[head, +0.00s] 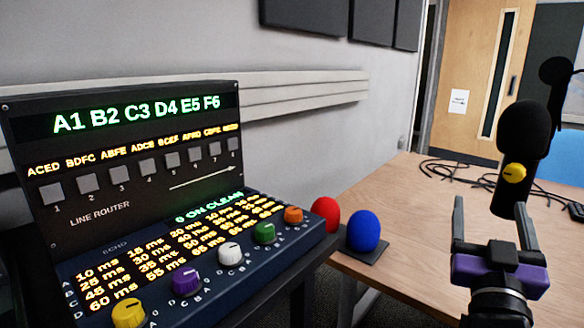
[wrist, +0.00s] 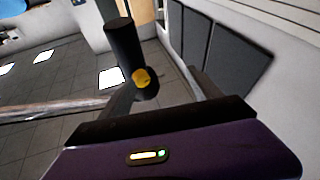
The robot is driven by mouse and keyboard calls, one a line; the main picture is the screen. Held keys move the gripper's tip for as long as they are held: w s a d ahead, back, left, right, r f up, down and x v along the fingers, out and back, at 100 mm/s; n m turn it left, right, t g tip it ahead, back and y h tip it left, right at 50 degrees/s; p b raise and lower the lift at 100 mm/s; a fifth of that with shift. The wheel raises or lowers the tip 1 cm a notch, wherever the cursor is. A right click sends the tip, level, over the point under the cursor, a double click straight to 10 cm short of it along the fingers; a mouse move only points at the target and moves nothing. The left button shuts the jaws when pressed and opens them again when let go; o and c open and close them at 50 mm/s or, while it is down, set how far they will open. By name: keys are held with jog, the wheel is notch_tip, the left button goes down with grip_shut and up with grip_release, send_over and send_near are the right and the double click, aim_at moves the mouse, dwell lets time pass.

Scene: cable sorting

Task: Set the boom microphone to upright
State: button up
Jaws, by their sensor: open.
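A black microphone (head: 525,130) with a foam head and a yellow knob (head: 514,173) is at the right of the head view. It stands close to upright, its top leaning slightly right.
A line router console (head: 140,215) with coloured knobs fills the left. A red egg shape (head: 325,214) and a blue one (head: 363,231) are beside it. A wooden table (head: 400,235) holds black cables (head: 455,168). Another black rounded shape (head: 556,72) is behind the microphone.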

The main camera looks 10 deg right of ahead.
jog(key=s+a+f+n+t+y, duration=0.1)
jog(key=s+a+f+n+y, duration=0.2)
jog(key=s+a+f+y, duration=0.35)
jog(key=s+a+f+n+t+y, duration=0.1)
jog(key=s+a+f+n+y, duration=0.2)
jog(key=a+f, duration=0.55)
jog(key=s+a+f+g+y, duration=0.25)
jog(key=s+f, duration=0.45)
jog(key=s, duration=0.5)
jog(key=s+a+f+g+y, duration=0.1)
jog(key=s+a+f+g, duration=0.2)
jog(key=s+f, duration=0.65)
notch_tip(320, 180, up, 27)
jog(key=s+p, duration=0.2)
jog(key=p, duration=2.2)
jog(key=shift+f, duration=0.15)
jog(key=shift+t, duration=0.25)
jog(key=shift+c, duration=0.4)
